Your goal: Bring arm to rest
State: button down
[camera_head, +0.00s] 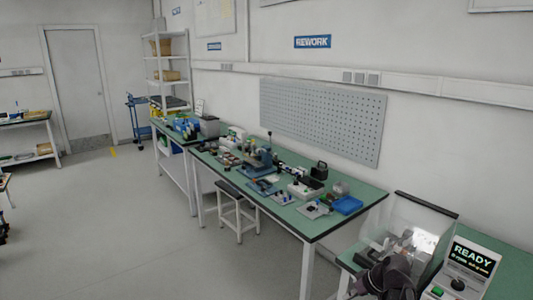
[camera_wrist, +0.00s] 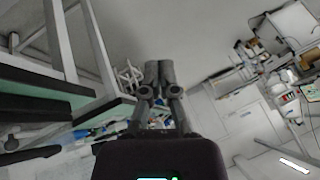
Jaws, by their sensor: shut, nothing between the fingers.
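My gripper (camera_wrist: 159,72) shows in the middle of the wrist view. Its two dark fingers are together, with nothing held between them. Dark parts of my arm show at the bottom right of the head view, in front of the test station with the clear cover (camera_head: 416,238). The fingertips cannot be made out there. The wrist view is strongly tilted and shows the room beyond the fingers, with no object touching them.
A test unit reading READY (camera_head: 470,262) stands right of my arm. A long green-topped workbench (camera_head: 352,213) with several tools and fixtures runs along the wall. A stool (camera_head: 237,197) stands before it. The floor (camera_head: 150,245) at left is clear.

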jog(key=s+a+f+m+g+h+p, duration=0.1)
jog(key=s+a+m+g+h+p, duration=0.1)
jog(key=s+a+h, duration=0.4)
jog(key=shift+a+m+g, duration=0.6)
jog(key=shift+a+m, duration=0.35)
jog(key=shift+m, duration=0.05)
